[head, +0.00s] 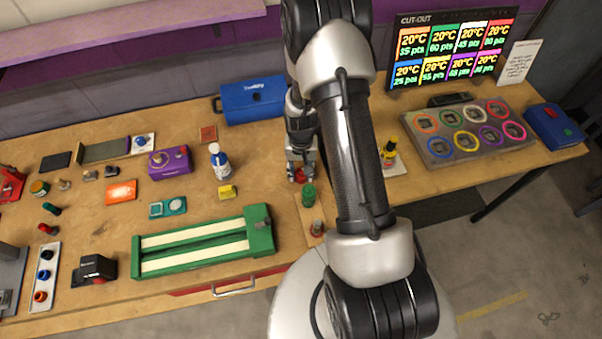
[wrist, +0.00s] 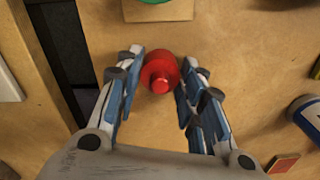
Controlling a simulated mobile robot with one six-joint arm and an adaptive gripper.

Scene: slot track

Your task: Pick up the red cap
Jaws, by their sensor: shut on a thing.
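The red cap (wrist: 160,73) is round with a small knob on top and sits between my fingertips in the wrist view. In the head view a bit of the red cap (head: 299,175) shows below my gripper (head: 300,168). My gripper (wrist: 162,82) is shut on the cap, with a finger on either side of it. Whether the cap touches the wooden table or is lifted from it, I cannot tell.
A green cylinder (head: 308,195) stands on a small board just in front of my gripper. A white and blue bottle (head: 219,160) and a yellow block (head: 227,192) are to the left. A green slot track (head: 195,246) lies at the front. A blue case (head: 252,100) stands behind.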

